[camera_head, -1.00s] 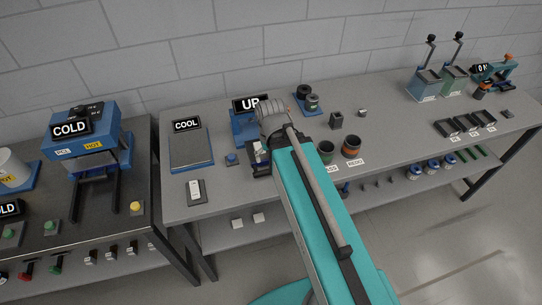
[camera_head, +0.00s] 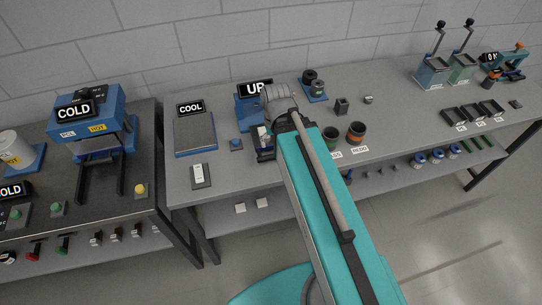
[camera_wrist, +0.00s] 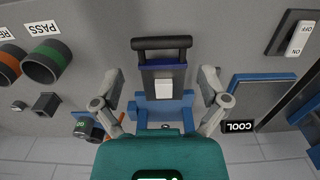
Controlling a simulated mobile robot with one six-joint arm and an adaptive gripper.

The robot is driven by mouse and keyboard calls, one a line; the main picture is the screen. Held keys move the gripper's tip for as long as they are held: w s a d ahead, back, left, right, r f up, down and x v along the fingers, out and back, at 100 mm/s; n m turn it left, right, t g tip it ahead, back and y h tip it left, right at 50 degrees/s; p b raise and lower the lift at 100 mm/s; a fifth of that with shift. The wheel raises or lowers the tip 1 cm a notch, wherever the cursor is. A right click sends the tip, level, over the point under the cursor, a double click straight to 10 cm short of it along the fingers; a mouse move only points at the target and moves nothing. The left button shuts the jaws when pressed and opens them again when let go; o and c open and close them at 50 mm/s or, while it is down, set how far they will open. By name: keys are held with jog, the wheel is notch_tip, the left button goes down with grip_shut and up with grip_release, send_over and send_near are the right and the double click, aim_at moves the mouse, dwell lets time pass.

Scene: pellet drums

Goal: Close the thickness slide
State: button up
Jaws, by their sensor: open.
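The slide sticks out from the body toward the top of the picture. A small white square piece (camera_wrist: 163,89) lies on it. My gripper (camera_wrist: 161,84) is open, one finger on each side of the slide and body. I see no clear contact with the handle.
A COOL plate (camera_head: 195,133) and an ON/OFF switch (camera_head: 201,175) are left of the gauge. Two cups (camera_head: 356,132) marked PASS and REDO stand to its right. Trays (camera_head: 474,112) and presses are further right.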

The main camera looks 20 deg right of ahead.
jog(key=shift+f+b, duration=0.6)
jog(key=shift+f, duration=0.05)
jog(key=c, duration=0.4)
notch_tip(320, 180, down, 3)
jog(key=b, duration=0.3)
jog(key=c, duration=0.7)
jog(key=shift+f, duration=0.3)
grip_shut()
jog(key=shift+r, duration=0.1)
